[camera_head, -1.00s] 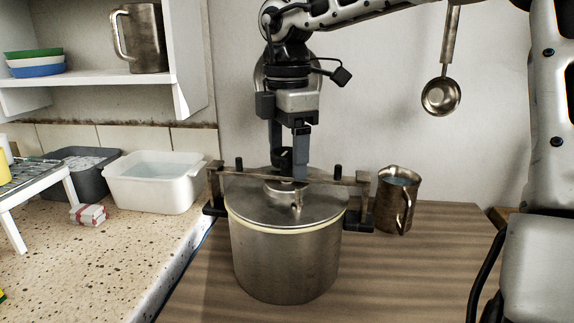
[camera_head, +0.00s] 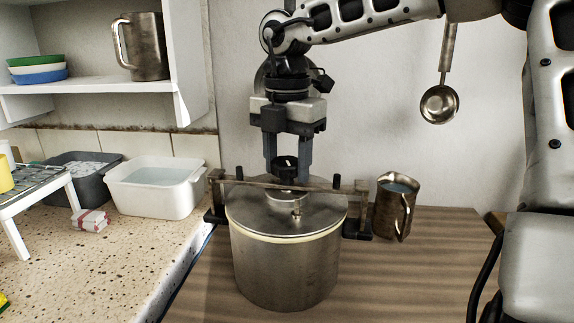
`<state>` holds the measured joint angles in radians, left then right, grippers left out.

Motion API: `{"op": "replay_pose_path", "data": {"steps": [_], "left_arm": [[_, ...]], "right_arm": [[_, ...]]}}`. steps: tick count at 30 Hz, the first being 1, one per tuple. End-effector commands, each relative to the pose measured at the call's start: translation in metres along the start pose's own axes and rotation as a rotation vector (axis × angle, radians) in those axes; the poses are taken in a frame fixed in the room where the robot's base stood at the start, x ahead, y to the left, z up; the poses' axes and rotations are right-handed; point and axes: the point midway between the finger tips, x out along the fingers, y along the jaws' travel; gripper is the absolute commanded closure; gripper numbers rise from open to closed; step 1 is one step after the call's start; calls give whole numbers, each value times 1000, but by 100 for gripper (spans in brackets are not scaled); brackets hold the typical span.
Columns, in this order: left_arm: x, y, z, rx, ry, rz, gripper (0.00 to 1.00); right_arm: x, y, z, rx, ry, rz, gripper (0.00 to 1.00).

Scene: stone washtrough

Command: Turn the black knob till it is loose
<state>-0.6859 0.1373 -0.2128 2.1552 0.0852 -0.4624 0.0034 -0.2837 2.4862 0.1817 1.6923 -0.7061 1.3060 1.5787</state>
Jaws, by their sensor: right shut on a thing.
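The black knob (camera_head: 286,162) stands above the middle of a metal clamp bar (camera_head: 325,185). The bar runs across the lid (camera_head: 250,205) of a large steel pot (camera_head: 285,265). My right gripper (camera_head: 288,172) points straight down from above, with one finger on each side of the knob, and is shut on it. The lid sits flat on the pot, with a pale ring under its rim. My left gripper is not in view.
A metal jug (camera_head: 393,215) stands on the wooden table (camera_head: 430,265) just right of the pot. A white basin (camera_head: 150,195) and a grey tub (camera_head: 72,170) sit on the speckled counter at left. A ladle (camera_head: 439,104) hangs on the wall.

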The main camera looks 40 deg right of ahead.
Motion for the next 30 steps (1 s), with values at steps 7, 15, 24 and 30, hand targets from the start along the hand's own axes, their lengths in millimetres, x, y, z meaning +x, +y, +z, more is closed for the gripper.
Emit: {"op": "replay_pose_path", "data": {"steps": [7,15,24,30], "left_arm": [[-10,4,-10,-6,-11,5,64],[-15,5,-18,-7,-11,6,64],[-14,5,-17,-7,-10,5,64],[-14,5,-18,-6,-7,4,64]], "right_arm": [[-3,0,0,-429,2,2,64],[-2,0,1,-816,0,2,64],[0,0,0,-858,-1,1,47],[0,0,0,-856,0,1,27]]}}
